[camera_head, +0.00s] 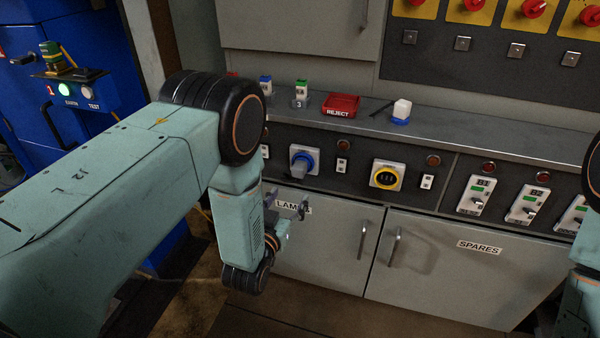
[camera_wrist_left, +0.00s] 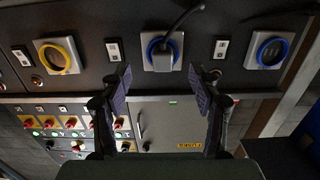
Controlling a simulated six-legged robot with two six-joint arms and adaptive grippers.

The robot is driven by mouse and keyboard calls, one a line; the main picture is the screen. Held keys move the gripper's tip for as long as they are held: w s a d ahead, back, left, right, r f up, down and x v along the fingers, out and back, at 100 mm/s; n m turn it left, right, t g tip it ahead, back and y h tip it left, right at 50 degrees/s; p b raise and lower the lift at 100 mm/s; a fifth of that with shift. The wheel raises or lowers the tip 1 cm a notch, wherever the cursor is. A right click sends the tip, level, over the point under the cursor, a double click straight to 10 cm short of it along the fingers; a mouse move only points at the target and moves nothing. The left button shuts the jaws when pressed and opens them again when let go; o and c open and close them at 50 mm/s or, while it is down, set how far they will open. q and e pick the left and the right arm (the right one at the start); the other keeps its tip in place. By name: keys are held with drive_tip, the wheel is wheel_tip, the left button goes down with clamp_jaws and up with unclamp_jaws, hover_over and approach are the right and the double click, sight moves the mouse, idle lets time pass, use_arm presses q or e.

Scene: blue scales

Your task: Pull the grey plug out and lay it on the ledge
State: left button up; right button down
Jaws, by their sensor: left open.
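The grey plug (camera_head: 301,162) sits in a blue-ringed socket on the dark front panel, below the ledge. In the left wrist view the plug (camera_wrist_left: 163,54) shows with a black cable running off it. The ledge (camera_head: 455,134) is the grey metal shelf above the panel. My left gripper (camera_head: 288,204) is in front of the cabinet door, a little below the plug. In the left wrist view its fingers (camera_wrist_left: 160,82) are apart, with nothing between them, and the plug lies beyond the gap. My right gripper is not in view.
On the ledge are a red REJECT block (camera_head: 341,105), a white-and-blue plug (camera_head: 401,111) and small labelled blocks (camera_head: 301,94). A yellow-ringed socket (camera_head: 387,175) is right of the plug. Door handles (camera_head: 394,246) stick out below. The ledge's right part is clear.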

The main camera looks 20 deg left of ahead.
sight(297, 174)
use_arm(q)
drive_tip(key=shift+w+a+r+t, duration=0.2)
drive_tip(key=shift+r+t, duration=0.2)
drive_tip(key=shift+r, duration=0.35)
drive_tip(key=shift+d, duration=0.1)
drive_tip(key=w+b, duration=0.4)
drive_tip(key=w, duration=0.3)
drive_tip(key=shift+w+f, duration=0.15)
drive_tip(key=shift+w, duration=0.2)
drive_tip(key=shift+w+b, duration=0.4)
drive_tip(key=shift+w, duration=0.3)
